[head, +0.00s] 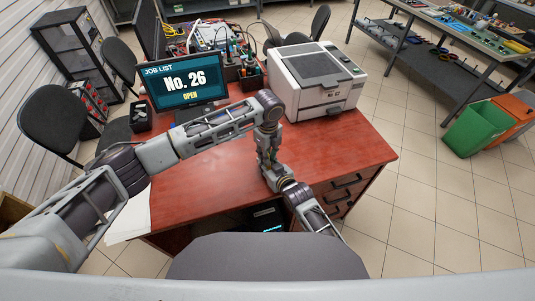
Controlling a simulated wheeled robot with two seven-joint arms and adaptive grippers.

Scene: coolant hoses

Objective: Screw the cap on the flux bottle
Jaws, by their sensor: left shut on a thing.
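My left gripper (268,158) points down over the front middle of the red-brown desk (215,165). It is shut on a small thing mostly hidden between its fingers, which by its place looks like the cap. My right gripper (272,176) comes in from the lower right and sits just below the left one, close to the desk top. Whether its fingers are open or shut is too small to tell. The flux bottle cannot be made out; the two grippers cover the spot where they meet.
A grey printer (316,80) stands at the desk's back right. A monitor (185,82) reading "No. 26 OPEN" stands at the back left, with a tool holder (242,70) between them. A chair back (265,258) is at the front. The desk's right front is clear.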

